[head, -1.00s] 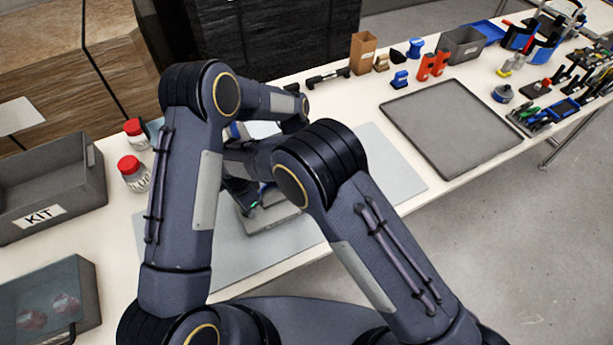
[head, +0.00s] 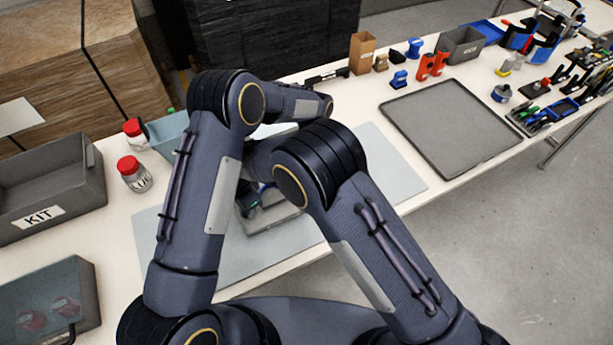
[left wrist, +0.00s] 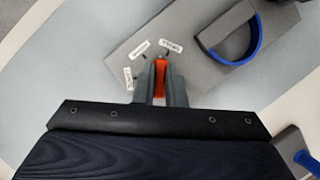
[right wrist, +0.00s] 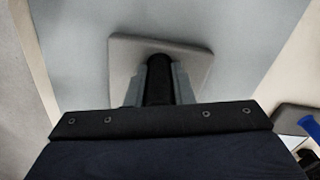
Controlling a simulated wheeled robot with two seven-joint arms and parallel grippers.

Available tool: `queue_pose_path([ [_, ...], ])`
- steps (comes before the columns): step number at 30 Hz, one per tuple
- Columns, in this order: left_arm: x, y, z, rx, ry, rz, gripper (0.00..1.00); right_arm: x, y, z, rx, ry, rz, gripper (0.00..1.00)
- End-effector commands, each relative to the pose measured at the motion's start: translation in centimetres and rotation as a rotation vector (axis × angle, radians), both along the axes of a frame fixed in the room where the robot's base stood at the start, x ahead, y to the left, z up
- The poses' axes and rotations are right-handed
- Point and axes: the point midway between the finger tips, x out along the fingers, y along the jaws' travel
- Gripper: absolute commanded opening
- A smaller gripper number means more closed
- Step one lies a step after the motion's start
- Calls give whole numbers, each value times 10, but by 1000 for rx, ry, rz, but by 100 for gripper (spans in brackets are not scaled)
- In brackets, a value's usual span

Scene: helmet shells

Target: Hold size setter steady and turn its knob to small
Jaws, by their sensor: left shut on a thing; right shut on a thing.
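The size setter shows in the left wrist view as a grey plate (left wrist: 199,72) with three small white labels, whose print I cannot read surely. Its orange knob (left wrist: 160,72) is between the fingers of my left gripper (left wrist: 160,88), which is shut on it. The knob's far end points up the picture, between the two upper labels. In the right wrist view my right gripper (right wrist: 160,85) is shut on a black upright handle (right wrist: 159,68) above a grey plate (right wrist: 195,55). In the head view my arms hide most of the setter; a grey plate edge (head: 275,221) shows.
A blue strap loop (left wrist: 255,40) stands on the grey plate beside the knob. The head view shows a KIT bin (head: 60,190), red-capped jars (head: 133,174) to the left and an empty grey tray (head: 450,132) to the right. The pale mat (head: 385,165) is clear around my arms.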

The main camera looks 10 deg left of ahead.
Motion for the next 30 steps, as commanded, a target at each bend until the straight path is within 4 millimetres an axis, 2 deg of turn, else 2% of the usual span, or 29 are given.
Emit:
queue_pose_path([
  [18, 0, 0, 1, 1, 0, -39, 0, 0, 0, 0, -1, 1, -1, 0],
  [19, 0, 0, 0, 1, 0, -39, 14, 0, 0, 0, -1, 1, -1, 0],
  [23, 0, 0, 0, 0, 0, -39, 31, 0, 0, 0, -1, 1, -1, 0],
  [30, 0, 0, 0, 0, 0, -39, 33, 0, 0, 0, 0, 0, -1, 0],
])
